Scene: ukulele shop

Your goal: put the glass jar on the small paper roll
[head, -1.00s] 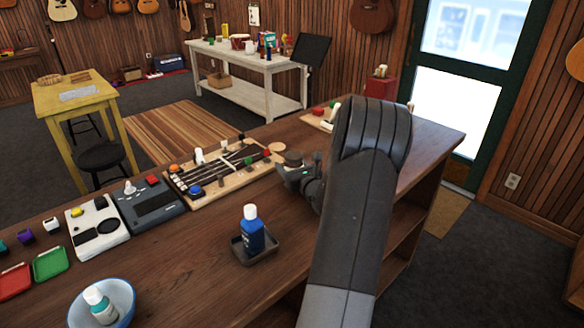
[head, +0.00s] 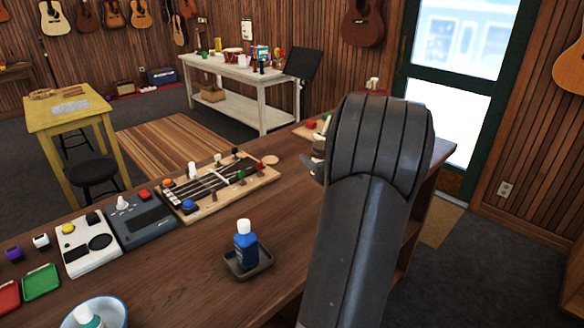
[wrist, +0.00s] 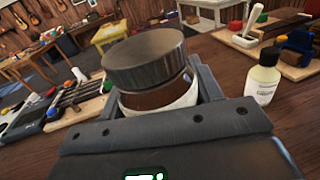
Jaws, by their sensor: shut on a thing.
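The glass jar (wrist: 158,90) has a wide dark lid and brown contents above a pale band. It stands between the two fingers of my gripper (wrist: 155,92) in the wrist view, and the gripper is shut on it. The jar's lower part is hidden by my gripper. In the head view my arm covers most of the gripper; only a bit of it shows at the arm's left edge above the wooden counter (head: 200,262). I cannot pick out the small paper roll with certainty in either view.
A cream bottle with a black cap (wrist: 262,78) stands right of the jar in the wrist view. A wooden board with knobs (head: 215,187), a grey device (head: 146,228) and a blue bottle (head: 246,250) on a dark dish are on the counter. Bare counter lies between board and dish.

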